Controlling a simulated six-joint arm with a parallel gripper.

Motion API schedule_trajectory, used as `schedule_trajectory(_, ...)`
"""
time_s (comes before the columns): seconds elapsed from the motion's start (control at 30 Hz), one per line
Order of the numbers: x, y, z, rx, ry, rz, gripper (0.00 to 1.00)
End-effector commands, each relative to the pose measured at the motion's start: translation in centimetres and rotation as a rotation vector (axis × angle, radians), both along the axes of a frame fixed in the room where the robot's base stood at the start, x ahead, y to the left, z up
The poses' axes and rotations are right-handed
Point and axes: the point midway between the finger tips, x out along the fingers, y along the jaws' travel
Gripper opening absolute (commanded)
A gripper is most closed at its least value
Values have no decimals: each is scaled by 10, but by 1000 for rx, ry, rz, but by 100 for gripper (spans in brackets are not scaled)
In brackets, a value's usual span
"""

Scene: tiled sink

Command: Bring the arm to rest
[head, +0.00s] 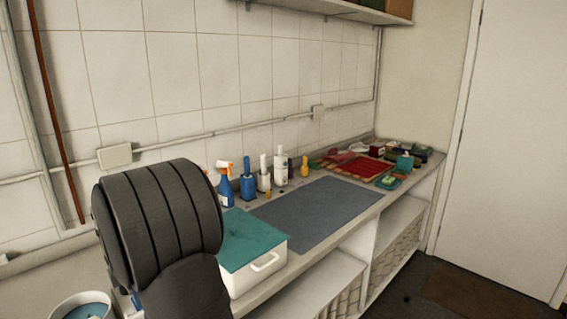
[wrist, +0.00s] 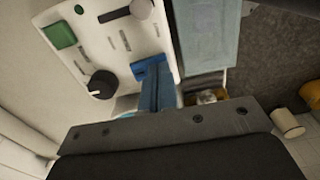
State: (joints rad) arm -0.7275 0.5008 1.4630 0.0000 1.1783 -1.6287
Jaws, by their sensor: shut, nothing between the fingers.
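My arm (head: 160,220) is a large dark ribbed shape at the left foreground of the head view, standing in front of the counter. My gripper's fingertips cannot be made out in the head view. In the wrist view my gripper (wrist: 152,68) shows as narrow blue fingers beyond a dark bolted plate, shut with nothing between them. A white slotted panel with a green square (wrist: 60,35) and a dark round knob (wrist: 101,84) lies beyond the fingers. I cannot tell whether they touch it.
A white box with a teal lid (head: 265,268) stands beside my arm. A grey mat (head: 318,212) lies bare on the counter. Bottles, including a blue spray bottle (head: 225,190), line the wall. A red rack (head: 358,167) is at the far end. A white bucket (head: 66,303) is at lower left.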

Motion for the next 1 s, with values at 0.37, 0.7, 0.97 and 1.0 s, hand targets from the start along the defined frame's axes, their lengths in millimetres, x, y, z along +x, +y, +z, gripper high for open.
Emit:
schedule_trajectory(0.37,1,1,42,4,-4,0,0)
schedule_trajectory(0.7,0,0,27,-3,3,0,0)
schedule_trajectory(0.97,1,1,23,4,-4,0,0)
schedule_trajectory(1.0,1,1,30,3,-3,0,0)
